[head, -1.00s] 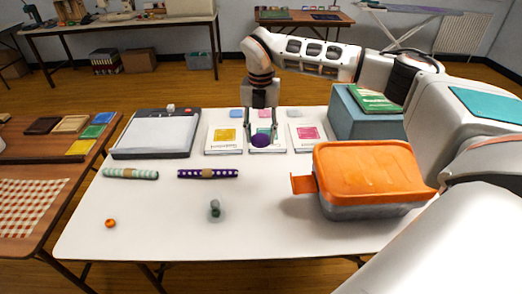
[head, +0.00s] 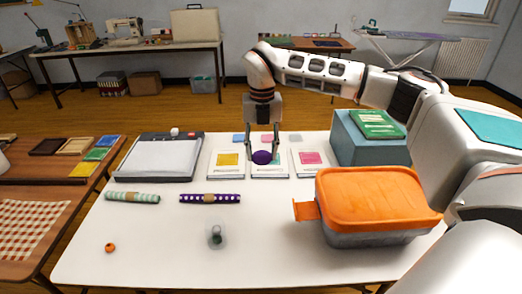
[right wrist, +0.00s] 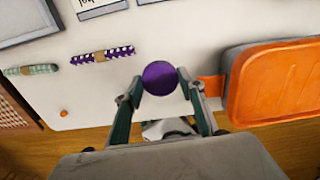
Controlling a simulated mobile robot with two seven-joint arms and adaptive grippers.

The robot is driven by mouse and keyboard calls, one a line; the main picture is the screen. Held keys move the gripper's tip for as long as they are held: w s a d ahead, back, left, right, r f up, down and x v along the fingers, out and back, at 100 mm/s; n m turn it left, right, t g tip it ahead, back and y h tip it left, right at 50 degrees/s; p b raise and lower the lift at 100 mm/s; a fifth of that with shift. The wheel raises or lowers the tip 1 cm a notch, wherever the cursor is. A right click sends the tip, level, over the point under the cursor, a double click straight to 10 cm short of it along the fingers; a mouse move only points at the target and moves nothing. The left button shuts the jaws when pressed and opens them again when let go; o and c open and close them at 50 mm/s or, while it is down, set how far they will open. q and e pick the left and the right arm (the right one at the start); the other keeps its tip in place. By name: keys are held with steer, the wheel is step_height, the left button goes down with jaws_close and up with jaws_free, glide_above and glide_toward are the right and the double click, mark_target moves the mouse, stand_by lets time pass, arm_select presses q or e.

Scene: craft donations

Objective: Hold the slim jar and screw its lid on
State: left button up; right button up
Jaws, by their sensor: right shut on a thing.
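The slim jar (head: 215,237) is a small clear jar with something dark green inside. It stands open-looking near the front middle of the white table in the head view; its rim is too small to make out. My right gripper (head: 262,155) is shut on a round purple lid (head: 262,158), held above the table in front of the middle white card. In the right wrist view the purple lid (right wrist: 160,78) sits between the two fingertips (right wrist: 160,82). The jar does not show there. My left gripper is not in view.
An orange-lidded box (head: 378,204) stands at the right of the table. A purple dotted roll (head: 195,198), a pale green roll (head: 122,196) and a small orange ball (head: 110,247) lie left. The table around the jar is clear.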

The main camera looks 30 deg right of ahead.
steer(key=s+a+f+m, duration=0.2)
steer(key=s+a+m, duration=0.4)
steer(key=m, duration=0.9)
steer(key=s+a+f+m, duration=0.1)
steer(key=s+a+m, duration=0.5)
steer(key=m, duration=0.9)
steer(key=shift+s+f, duration=0.4)
steer(key=shift+s, duration=0.05)
steer(key=shift+w+d, duration=0.1)
steer(key=shift+w, duration=0.05)
